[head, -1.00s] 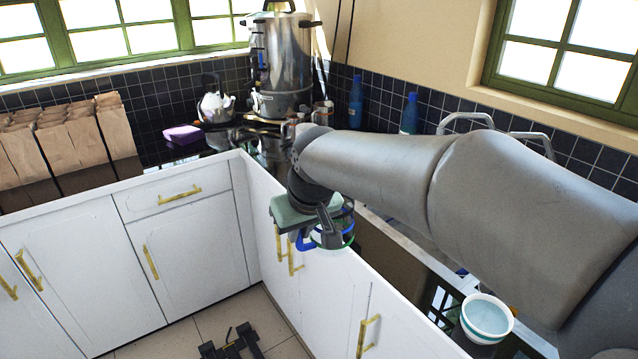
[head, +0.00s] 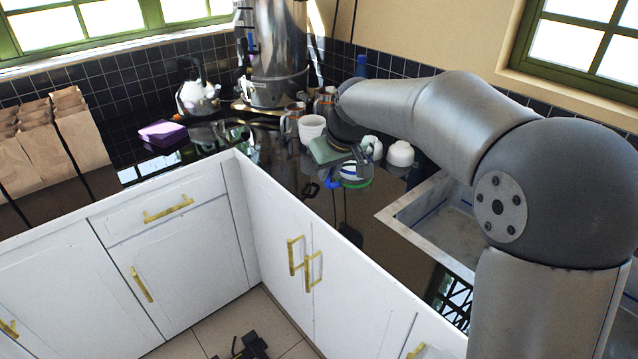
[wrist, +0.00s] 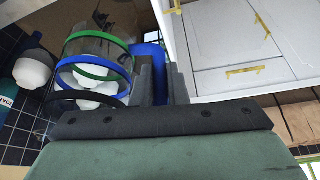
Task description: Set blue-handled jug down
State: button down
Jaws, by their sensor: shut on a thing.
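The blue-handled jug (head: 355,175) is clear, with a green band and a blue band, and hangs from my gripper over the dark counter in the head view. It also shows in the wrist view (wrist: 96,68), at the left, beside my fingers. My gripper (wrist: 163,85) is shut on its blue handle (wrist: 150,58). In the head view the gripper (head: 338,168) is partly hidden by its green-grey body. I cannot tell for sure whether the jug's base touches the counter (head: 285,180).
A white bowl (head: 312,128), brown mug (head: 293,118) and white cup (head: 400,153) stand close behind and beside the jug. The sink (head: 405,213) opens to the right. A steel urn (head: 275,50) stands at the back.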

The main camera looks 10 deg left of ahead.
jog(key=shift+w+a+r+p+x, duration=0.15)
jog(key=shift+w+p+x, duration=0.15)
jog(key=shift+x, duration=1.65)
jog(key=shift+w+a+r+p+x, duration=0.2)
jog(key=shift+w+x, duration=0.2)
jog(key=shift+x, duration=1.55)
jog(key=shift+w+a+r+p+x, duration=0.15)
jog(key=shift+w+p+x, duration=0.15)
jog(key=shift+x, duration=1.65)
jog(key=shift+d+f, duration=0.1)
jog(key=shift+f, duration=0.15)
jog(key=c, duration=1.4)
grip_release()
jog(key=shift+c, duration=0.2)
